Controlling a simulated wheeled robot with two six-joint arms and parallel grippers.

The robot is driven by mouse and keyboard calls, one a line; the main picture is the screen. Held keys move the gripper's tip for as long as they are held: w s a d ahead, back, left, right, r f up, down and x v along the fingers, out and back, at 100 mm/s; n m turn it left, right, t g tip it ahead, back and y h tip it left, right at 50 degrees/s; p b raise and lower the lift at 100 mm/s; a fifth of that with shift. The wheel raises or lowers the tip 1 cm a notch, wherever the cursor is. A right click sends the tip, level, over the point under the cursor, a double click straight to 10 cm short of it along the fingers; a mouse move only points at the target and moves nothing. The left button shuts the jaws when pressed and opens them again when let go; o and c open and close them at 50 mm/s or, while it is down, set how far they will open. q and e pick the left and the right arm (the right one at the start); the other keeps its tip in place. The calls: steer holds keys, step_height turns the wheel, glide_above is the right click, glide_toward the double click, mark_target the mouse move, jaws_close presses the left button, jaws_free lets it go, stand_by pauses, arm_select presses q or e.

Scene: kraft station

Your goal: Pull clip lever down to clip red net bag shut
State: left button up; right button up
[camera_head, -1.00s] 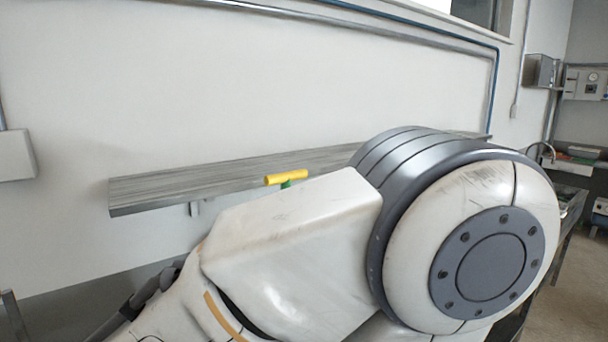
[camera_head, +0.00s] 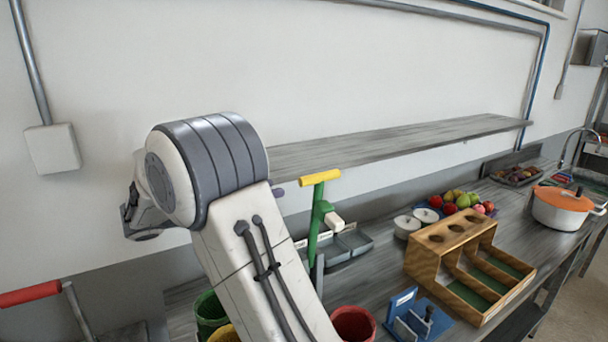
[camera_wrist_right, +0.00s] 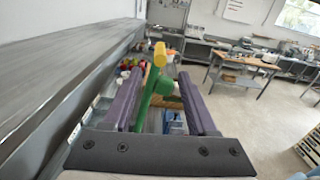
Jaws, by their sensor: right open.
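A green lever (camera_head: 315,225) with a yellow crossbar handle (camera_head: 320,177) stands upright over the bench in the head view. In the right wrist view the green lever (camera_wrist_right: 148,92) and yellow handle (camera_wrist_right: 159,54) appear between the fingers of my right gripper (camera_wrist_right: 161,75), which is open with purple fingers. Contact with the lever cannot be told. In the head view, a small purple part of my right gripper (camera_head: 278,192) shows left of the yellow handle; my arm hides the rest. No red net bag can be made out. My left gripper is out of view.
A grey wall shelf (camera_head: 400,142) runs behind the lever. A wooden compartment box (camera_head: 450,245), blue fixture (camera_head: 412,318), white lidded pots, fruit (camera_head: 462,203) and an orange-lidded pot (camera_head: 562,205) occupy the bench. A red bucket (camera_head: 353,323) stands in front; a red bar (camera_head: 30,293) is at far left.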

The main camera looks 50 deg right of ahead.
mark_target(296, 183)
steer(key=p+x, duration=0.3)
steer(key=x, duration=0.5)
steer(key=shift+s+d+r+p, duration=0.1)
steer(key=shift+s+d+p, duration=0.05)
steer(key=shift+d+p, duration=0.15)
steer(key=shift+s+d, duration=0.15)
steer(key=shift+d, duration=0.45)
jaws_close()
stand_by(0.5)
